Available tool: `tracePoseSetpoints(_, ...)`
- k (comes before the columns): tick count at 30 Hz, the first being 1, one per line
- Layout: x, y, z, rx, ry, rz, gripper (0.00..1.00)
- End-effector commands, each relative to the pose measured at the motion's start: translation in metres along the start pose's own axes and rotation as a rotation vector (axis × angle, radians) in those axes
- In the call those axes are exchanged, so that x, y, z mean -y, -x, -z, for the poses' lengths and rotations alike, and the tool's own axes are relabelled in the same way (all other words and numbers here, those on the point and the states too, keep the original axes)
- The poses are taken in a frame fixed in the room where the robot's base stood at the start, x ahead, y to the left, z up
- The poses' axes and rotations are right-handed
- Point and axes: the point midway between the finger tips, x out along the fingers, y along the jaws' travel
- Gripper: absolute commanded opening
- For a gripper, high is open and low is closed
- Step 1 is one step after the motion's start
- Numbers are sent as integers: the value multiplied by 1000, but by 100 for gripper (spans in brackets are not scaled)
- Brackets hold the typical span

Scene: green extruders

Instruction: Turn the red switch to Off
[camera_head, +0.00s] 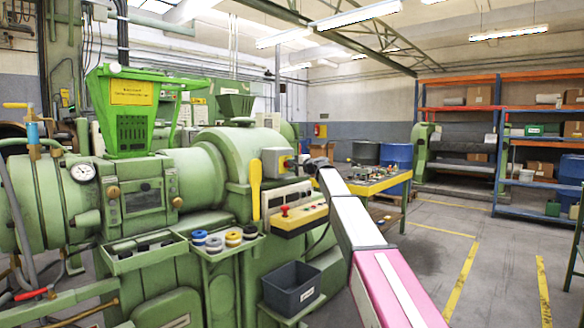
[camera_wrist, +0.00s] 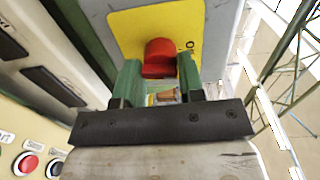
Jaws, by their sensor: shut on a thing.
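The red switch (camera_wrist: 160,55) is a round red knob on a yellow plate (camera_wrist: 125,28) on the face of a grey box. In the wrist view it sits between the tips of my gripper (camera_wrist: 160,72), whose green fingers are closed on its two sides. Dark lettering shows on the plate to the right of the knob, partly hidden, so I cannot read the switch position. In the head view the grey switch box (camera_head: 274,162) is on the green extruder (camera_head: 215,165), and my gripper (camera_head: 303,164) reaches its right face. The knob is mostly hidden there.
Below the box is a yellow control panel (camera_head: 296,218) with a red button; buttons also show at lower left in the wrist view. A yellow-handled tool (camera_head: 255,188) stands left of the box. A dark bin (camera_head: 291,288) is lower down. Open floor (camera_head: 440,235) lies to the right.

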Motion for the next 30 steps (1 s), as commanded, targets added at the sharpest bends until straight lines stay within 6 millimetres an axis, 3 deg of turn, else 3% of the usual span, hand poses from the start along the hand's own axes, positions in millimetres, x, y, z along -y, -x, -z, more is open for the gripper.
tracePoseSetpoints(12,2,0,0,-11,180,1,12)
tracePoseSetpoints(28,2,0,0,-12,204,0,13)
tracePoseSetpoints(29,2,0,0,-12,204,0,39)
tracePoseSetpoints(30,2,0,0,-11,204,0,52)
